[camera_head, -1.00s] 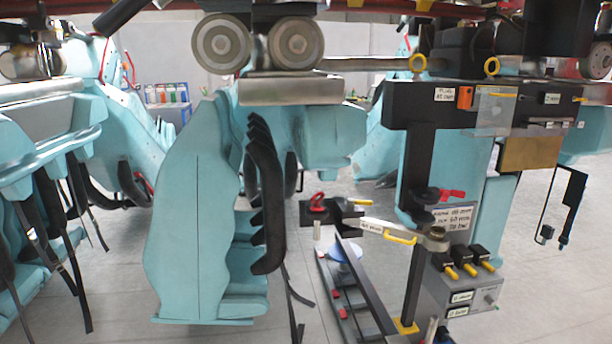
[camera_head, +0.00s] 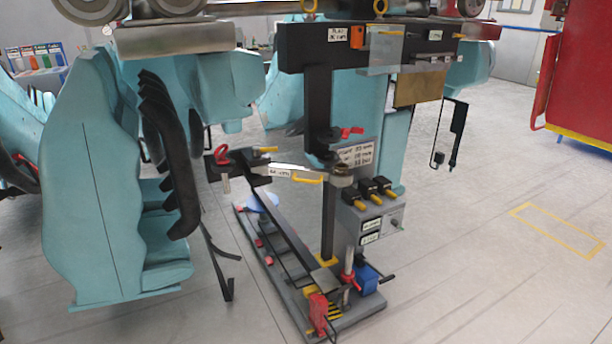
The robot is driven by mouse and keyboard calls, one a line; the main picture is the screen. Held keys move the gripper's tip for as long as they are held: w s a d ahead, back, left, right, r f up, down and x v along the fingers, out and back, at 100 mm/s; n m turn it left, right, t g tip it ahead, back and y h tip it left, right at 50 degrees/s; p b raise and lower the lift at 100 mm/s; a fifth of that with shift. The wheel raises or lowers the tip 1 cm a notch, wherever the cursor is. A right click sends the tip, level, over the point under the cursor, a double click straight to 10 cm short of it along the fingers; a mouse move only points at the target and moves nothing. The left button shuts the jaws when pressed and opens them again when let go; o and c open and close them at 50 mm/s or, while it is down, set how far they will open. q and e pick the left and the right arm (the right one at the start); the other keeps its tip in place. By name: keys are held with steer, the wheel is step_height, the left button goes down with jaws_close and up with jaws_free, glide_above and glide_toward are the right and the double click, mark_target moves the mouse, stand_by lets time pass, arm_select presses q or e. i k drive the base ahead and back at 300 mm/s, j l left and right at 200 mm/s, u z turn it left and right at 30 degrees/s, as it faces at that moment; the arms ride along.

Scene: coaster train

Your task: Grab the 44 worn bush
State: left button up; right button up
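I cannot make out the 44 worn bush for certain. A small round metal part (camera_head: 341,172) sits at the right end of a light metal arm (camera_head: 290,171) on the black press-like stand (camera_head: 319,100). It is too small to tell whether it is the bush. The metal arm has a yellow handle (camera_head: 308,179) and a small label that I cannot read surely. Neither of my grippers is in view.
A turquoise coaster seat (camera_head: 95,200) with black restraints hangs left of the stand. The stand's grey base rail (camera_head: 290,270) holds a red tool (camera_head: 318,312) and a blue block (camera_head: 367,280). A red cabinet (camera_head: 582,75) stands at the right.

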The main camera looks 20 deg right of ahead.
mark_target(340, 170)
steer(key=u, duration=0.3)
steer(key=l+u, duration=0.65)
steer(key=l, duration=0.25)
steer(key=k+l+u, duration=0.15)
steer(key=l+u, duration=0.2)
steer(key=l, duration=0.1)
